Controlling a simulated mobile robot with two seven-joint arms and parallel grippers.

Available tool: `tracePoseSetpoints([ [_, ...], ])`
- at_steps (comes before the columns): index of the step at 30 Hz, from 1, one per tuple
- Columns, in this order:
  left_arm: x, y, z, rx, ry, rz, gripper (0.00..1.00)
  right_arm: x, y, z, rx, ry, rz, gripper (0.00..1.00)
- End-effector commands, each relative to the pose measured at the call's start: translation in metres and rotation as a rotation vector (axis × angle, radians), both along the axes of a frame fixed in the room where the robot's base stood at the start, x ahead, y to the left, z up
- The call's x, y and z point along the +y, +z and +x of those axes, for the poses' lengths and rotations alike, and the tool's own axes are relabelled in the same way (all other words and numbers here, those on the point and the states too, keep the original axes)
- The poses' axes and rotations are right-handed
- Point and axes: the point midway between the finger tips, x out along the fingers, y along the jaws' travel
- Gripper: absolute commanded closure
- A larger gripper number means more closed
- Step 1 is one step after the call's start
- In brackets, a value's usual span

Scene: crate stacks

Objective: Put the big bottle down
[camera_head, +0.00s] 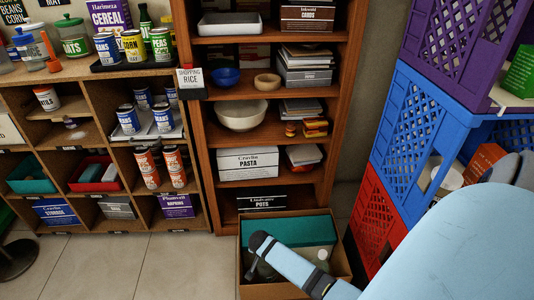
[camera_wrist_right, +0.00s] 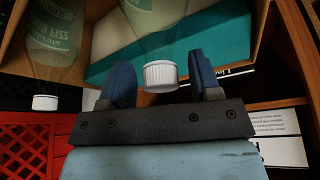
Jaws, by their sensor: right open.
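Two clear bottles with white caps stand in an open cardboard box (camera_head: 340,262) on the floor. One bottle (camera_wrist_right: 157,38) has its cap between the spread fingers of my right gripper (camera_wrist_right: 160,68) in the wrist view, and the fingers are not closed on it. The other bottle (camera_wrist_right: 55,45) is to the left in that view. I cannot tell which is the big one. In the head view my right gripper (camera_head: 258,262) reaches down into the box, and a pale bottle (camera_head: 321,260) shows to its right. My left gripper is not in view.
A teal box (camera_head: 302,234) fills the back of the cardboard box. A wooden shelf (camera_head: 265,183) stands just behind. Stacked red (camera_head: 375,215), blue (camera_head: 416,125) and purple crates (camera_head: 455,45) rise at the right. Tiled floor (camera_head: 170,265) is clear to the left.

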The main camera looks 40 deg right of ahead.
Motion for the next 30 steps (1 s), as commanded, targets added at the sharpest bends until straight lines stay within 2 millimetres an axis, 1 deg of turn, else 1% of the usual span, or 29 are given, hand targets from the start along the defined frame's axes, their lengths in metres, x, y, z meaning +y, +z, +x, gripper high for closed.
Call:
tracePoseSetpoints([
  [5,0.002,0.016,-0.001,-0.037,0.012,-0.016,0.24,0.007,0.021,-0.003,-0.001,0.0,0.0,0.42],
  [11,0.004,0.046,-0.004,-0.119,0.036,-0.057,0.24,0.022,0.062,-0.011,-0.002,0.0,0.002,0.42],
  [15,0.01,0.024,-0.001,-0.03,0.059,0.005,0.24,0.032,0.087,-0.016,-0.001,-0.001,0.001,0.42],
  [19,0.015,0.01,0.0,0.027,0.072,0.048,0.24,0.037,0.102,-0.019,-0.001,-0.001,0.001,0.42],
  [24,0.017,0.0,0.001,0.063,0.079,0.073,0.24,0.041,0.11,-0.021,0.0,-0.001,0.0,0.42],
  [30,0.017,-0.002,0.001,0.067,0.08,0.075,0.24,0.041,0.11,-0.021,0.001,0.0,0.0,0.42],
])
